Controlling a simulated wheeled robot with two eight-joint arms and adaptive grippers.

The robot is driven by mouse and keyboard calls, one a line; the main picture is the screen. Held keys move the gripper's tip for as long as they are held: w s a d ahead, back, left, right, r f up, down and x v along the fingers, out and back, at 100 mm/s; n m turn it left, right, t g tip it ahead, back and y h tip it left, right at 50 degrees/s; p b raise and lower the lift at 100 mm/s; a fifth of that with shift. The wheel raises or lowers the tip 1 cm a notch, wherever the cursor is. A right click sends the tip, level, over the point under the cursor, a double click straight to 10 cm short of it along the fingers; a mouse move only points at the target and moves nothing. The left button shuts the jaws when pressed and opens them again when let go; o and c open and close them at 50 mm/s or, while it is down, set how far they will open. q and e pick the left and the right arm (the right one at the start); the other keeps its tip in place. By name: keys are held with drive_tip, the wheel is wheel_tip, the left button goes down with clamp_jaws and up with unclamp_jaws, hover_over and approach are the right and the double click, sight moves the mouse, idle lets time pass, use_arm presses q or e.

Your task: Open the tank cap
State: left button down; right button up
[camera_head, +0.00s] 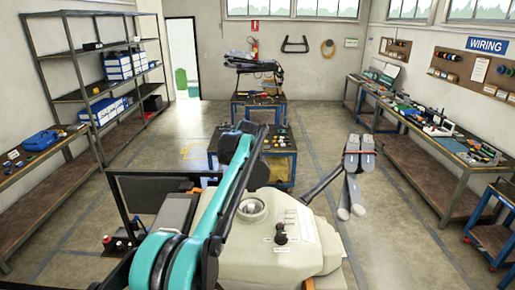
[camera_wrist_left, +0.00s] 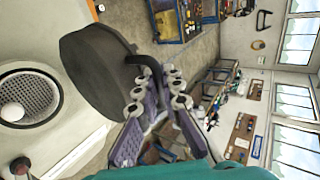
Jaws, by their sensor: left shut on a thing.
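The beige drone tank (camera_head: 290,245) fills the lower middle of the head view. Its round filler opening (camera_head: 252,209) is uncovered there. In the left wrist view the opening (camera_wrist_left: 28,98) shows at the left, with a pale round thing inside. The dark round tank cap (camera_wrist_left: 95,75) is apart from the opening, tilted on edge. My left gripper (camera_wrist_left: 152,82) is shut on the cap at its dark bent handle. In the head view my teal arm (camera_head: 235,165) reaches over the tank and its gripper is not clearly visible. My right gripper is not in view.
A black knob (camera_head: 281,233) stands on the tank right of the opening. Grey folded drone parts (camera_head: 352,170) stick up at the right. A blue tool cart (camera_head: 278,165) stands beyond the tank. Shelves (camera_head: 100,90) line the left wall and a workbench (camera_head: 440,140) the right.

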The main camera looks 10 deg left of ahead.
use_arm(q)
drive_tip(key=shift+w+a+r+g+p, duration=0.15)
drive_tip(key=shift+w+g+p, duration=0.15)
drive_tip(key=shift+w+p, duration=0.3)
drive_tip(key=shift+w+a+f+g+p, duration=0.1)
drive_tip(key=shift+w+f+g+p, duration=0.2)
drive_tip(key=shift+w+g+p, duration=0.35)
drive_tip(key=shift+w, duration=0.1)
drive_tip(key=c, duration=1.9)
unclamp_jaws()
drive_tip(key=v, duration=1.2)
drive_tip(key=shift+a+f, duration=0.15)
drive_tip(key=shift+f, duration=0.05)
